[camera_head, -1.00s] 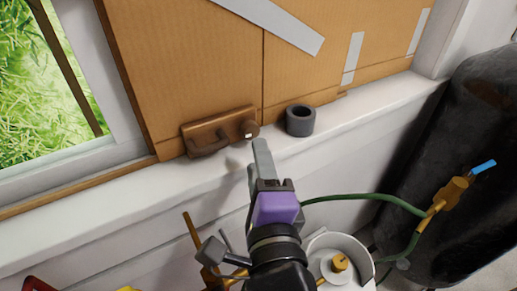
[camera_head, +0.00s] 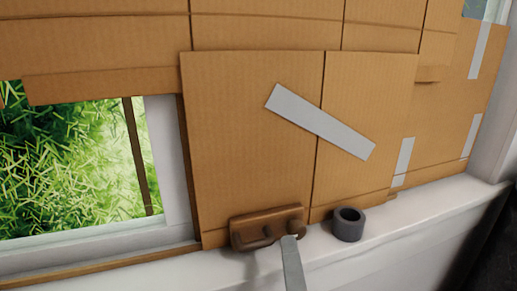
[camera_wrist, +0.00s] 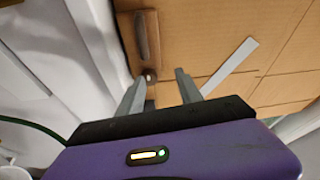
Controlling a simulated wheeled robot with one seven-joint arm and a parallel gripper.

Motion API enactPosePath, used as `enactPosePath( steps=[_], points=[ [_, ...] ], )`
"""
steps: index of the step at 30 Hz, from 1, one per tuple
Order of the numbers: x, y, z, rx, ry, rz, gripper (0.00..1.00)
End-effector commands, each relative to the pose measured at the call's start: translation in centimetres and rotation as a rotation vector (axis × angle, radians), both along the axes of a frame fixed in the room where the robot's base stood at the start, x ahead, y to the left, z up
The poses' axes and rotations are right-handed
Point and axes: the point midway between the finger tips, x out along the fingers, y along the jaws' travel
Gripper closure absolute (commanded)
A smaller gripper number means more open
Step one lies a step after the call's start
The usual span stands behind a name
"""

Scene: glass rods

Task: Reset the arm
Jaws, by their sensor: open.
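My gripper (camera_head: 291,250) enters the head view from the bottom edge; only a grey finger shows there, its tip overlapping the lower right of a brown handled fixture (camera_head: 262,232). In the wrist view my gripper (camera_wrist: 160,78) shows two grey fingers spread apart with nothing between them. The brown fixture (camera_wrist: 142,38) lies beyond the fingers, its round knob near the gap. Whether a finger touches the knob I cannot tell. The rest of my arm is out of the head view.
A dark tape roll (camera_head: 348,226) stands on the white sill (camera_head: 400,222), right of the fixture. Cardboard sheets (camera_head: 245,130) cover the window behind, with a grey tape strip (camera_head: 320,122) across them. An uncovered pane (camera_head: 65,165) shows greenery at left.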

Motion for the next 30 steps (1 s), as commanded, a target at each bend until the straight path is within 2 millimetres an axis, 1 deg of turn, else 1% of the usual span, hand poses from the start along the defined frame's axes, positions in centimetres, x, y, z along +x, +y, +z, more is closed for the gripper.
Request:
enactPosePath(
  steps=[1, 2, 3, 5, 8, 11, 15, 17, 21, 26, 30],
  points=[
    [-0.2, 1.1, 0.8, -0.084, -0.034, 0.036, 0.58],
    [-0.5, 1.8, 1.0, -0.148, -0.055, 0.061, 0.58],
    [-0.9, 2.6, 1.0, -0.234, -0.08, 0.092, 0.58],
    [-1.6, 3.4, 0.7, -0.366, -0.119, 0.128, 0.58],
    [-2.9, 3.8, -0.6, -0.58, -0.18, 0.173, 0.58],
    [-4.6, 3.5, -2.5, -0.785, -0.234, 0.202, 0.58],
    [-7.5, 1.6, -5.8, -1.046, -0.286, 0.217, 0.58],
    [-8.9, 0.5, -7.1, -1.135, -0.299, 0.217, 0.58],
    [-12.2, -2.3, -9.8, -1.304, -0.299, 0.201, 0.58],
    [-16.4, -5.9, -12.5, -1.438, -0.242, 0.172, 0.58],
    [-20.3, -8.9, -14.5, -1.5, -0.141, 0.148, 0.58]
  ],
)
